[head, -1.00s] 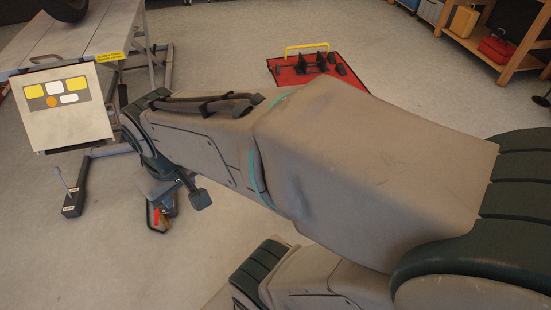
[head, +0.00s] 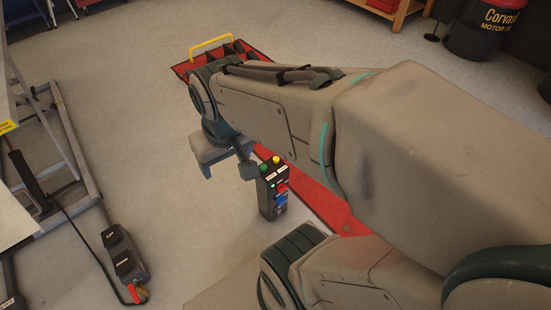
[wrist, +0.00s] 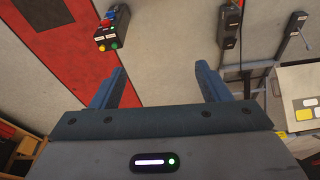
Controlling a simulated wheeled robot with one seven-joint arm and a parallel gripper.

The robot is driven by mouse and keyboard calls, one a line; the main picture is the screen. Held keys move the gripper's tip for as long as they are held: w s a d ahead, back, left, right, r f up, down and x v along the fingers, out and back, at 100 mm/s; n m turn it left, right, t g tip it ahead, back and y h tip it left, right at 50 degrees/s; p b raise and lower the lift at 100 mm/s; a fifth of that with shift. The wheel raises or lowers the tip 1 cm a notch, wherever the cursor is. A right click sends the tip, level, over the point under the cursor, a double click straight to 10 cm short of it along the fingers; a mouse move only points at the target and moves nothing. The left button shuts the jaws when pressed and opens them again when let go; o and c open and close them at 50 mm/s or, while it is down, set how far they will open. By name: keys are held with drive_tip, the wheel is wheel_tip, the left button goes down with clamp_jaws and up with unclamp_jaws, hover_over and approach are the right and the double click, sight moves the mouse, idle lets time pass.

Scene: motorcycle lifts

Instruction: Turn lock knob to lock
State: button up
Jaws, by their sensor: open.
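A dark control box (head: 273,200) stands upright right of my gripper's end in the head view. It has a green button (head: 264,168), a yellow button (head: 276,160), a red control (head: 282,188) and a blue control (head: 281,198). The box also shows at the upper left of the wrist view (wrist: 122,24), beyond the left finger. Which part is the lock knob I cannot tell; the labels are too small. My gripper (wrist: 160,82) is open and empty, its blue fingers wide apart, touching nothing. My arm hides part of the area behind it.
A dark two-pedal unit (head: 123,252) with a cable lies on the floor at lower left, beside a grey lift frame (head: 62,135). A red strip (head: 310,190) runs behind the box. A red tray with a yellow handle (head: 211,41) lies beyond. Grey floor between is clear.

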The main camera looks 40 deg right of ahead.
drive_tip(key=w+d+f+m+g+y+b, duration=0.1)
drive_tip(key=w+d+f+m+b, duration=0.1)
drive_tip(key=f+b, duration=0.35)
drive_tip(key=w+d+f+m+g+y+b, duration=0.1)
drive_tip(key=w+d+f+m+y+b, duration=0.15)
drive_tip(key=f, duration=0.55)
drive_tip(key=w+d+f+m+g+y+b, duration=0.1)
drive_tip(key=w+d+f+m+b, duration=0.15)
drive_tip(key=f, duration=0.45)
drive_tip(key=m+t+h+b, duration=0.3)
drive_tip(key=m+t+b, duration=1.5)
drive_tip(key=m+b, duration=0.95)
approach(282, 201)
drive_tip(key=w+f+b, duration=0.1)
drive_tip(key=w+b, duration=0.3)
drive_tip(key=w, duration=0.4)
drive_tip(key=shift+w+a, duration=0.2)
drive_tip(key=c, duration=1)
